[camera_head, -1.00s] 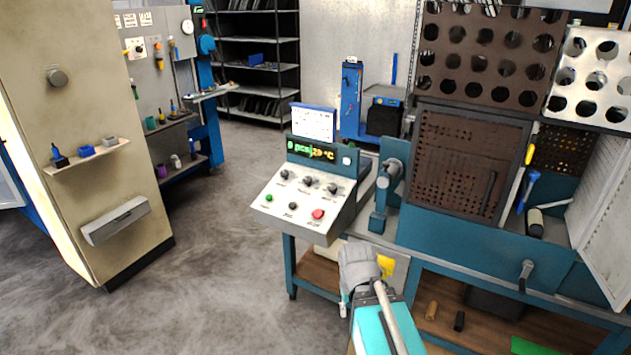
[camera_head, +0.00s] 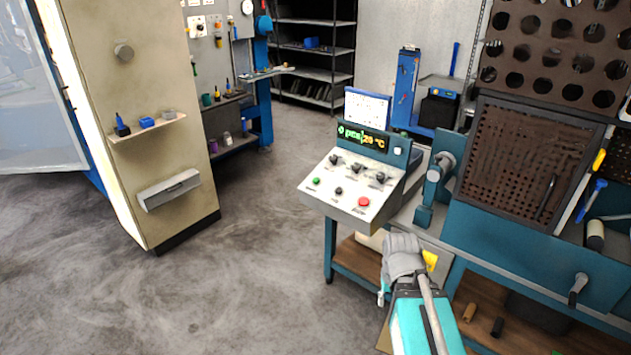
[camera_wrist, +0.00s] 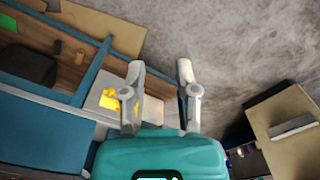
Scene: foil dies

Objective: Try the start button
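The control panel (camera_head: 352,196) is a grey sloped box on the workbench, with a lit display (camera_head: 362,138) above. Its front row has a green button (camera_head: 316,181) at left, a black button (camera_head: 339,191) and a larger red button (camera_head: 364,202) at right. Three dark knobs sit in the row above. The labels are too small to read. My gripper (camera_head: 384,288) is low in front of the bench, below and right of the panel, apart from it. In the wrist view my gripper (camera_wrist: 159,72) has its fingers apart with nothing between them; the panel does not show there.
A blue clamp-like fixture (camera_head: 433,190) stands right of the panel. A blue machine (camera_head: 530,240) with perforated racks fills the right side. A beige cabinet (camera_head: 150,80) stands at left. Open floor (camera_head: 260,260) lies between the cabinet and the bench.

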